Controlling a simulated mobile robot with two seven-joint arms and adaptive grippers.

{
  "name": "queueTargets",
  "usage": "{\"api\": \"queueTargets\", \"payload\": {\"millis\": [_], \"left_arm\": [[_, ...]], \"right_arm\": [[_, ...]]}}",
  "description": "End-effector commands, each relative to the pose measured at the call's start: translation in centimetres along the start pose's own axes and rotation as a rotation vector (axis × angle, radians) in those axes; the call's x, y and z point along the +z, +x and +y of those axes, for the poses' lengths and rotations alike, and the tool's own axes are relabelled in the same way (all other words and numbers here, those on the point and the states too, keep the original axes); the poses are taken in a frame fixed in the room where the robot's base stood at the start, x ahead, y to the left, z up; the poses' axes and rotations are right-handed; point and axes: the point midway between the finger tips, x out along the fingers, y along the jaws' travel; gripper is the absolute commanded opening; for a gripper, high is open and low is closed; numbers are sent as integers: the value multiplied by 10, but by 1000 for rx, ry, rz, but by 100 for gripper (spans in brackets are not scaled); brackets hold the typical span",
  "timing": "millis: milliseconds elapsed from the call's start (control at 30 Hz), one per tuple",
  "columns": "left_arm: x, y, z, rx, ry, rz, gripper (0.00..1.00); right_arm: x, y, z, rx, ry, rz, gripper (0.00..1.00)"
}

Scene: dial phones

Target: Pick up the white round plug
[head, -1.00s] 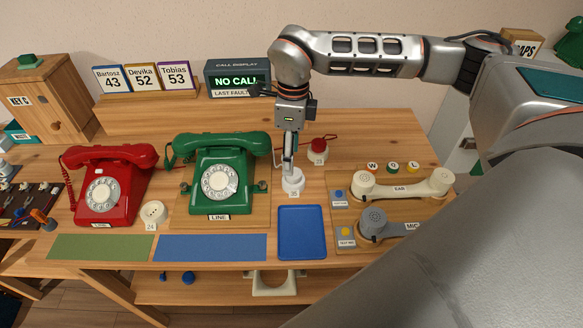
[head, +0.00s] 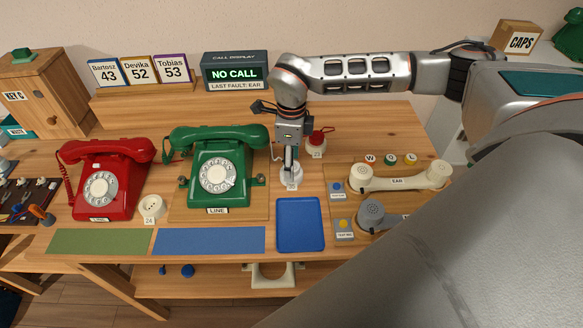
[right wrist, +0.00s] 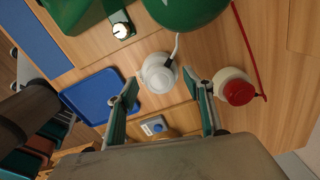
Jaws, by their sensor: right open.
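The white round plug (head: 291,178) stands on the wooden table between the green phone and the red-topped plug, partly hidden by my gripper. In the right wrist view the white plug (right wrist: 158,74) shows as a pale disc with a short white cord. My right gripper (head: 290,160) points down just above and behind it. In the right wrist view the open fingers of the right gripper (right wrist: 163,88) lie on either side of the plug's near side, with no clear contact. My left gripper is not in view.
A red-topped plug (head: 317,143) stands close to the right, a green phone (head: 217,178) to the left. A blue tray (head: 300,225) lies in front. A cream handset (head: 400,179) rests to the right. Another white round piece (head: 153,207) sits between the phones.

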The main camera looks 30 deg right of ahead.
Motion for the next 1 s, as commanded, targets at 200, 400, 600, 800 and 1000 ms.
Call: {"api": "queueTargets", "payload": {"millis": [200,400,600,800,1000], "left_arm": [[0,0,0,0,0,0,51],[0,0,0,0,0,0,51],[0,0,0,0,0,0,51],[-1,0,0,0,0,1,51],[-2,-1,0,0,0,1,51]], "right_arm": [[0,0,0,0,0,0,14],[0,0,0,1,0,-1,14],[0,-3,0,0,0,-1,14],[1,-19,0,-1,0,-3,14],[1,-60,-1,-3,-1,-5,14]]}}
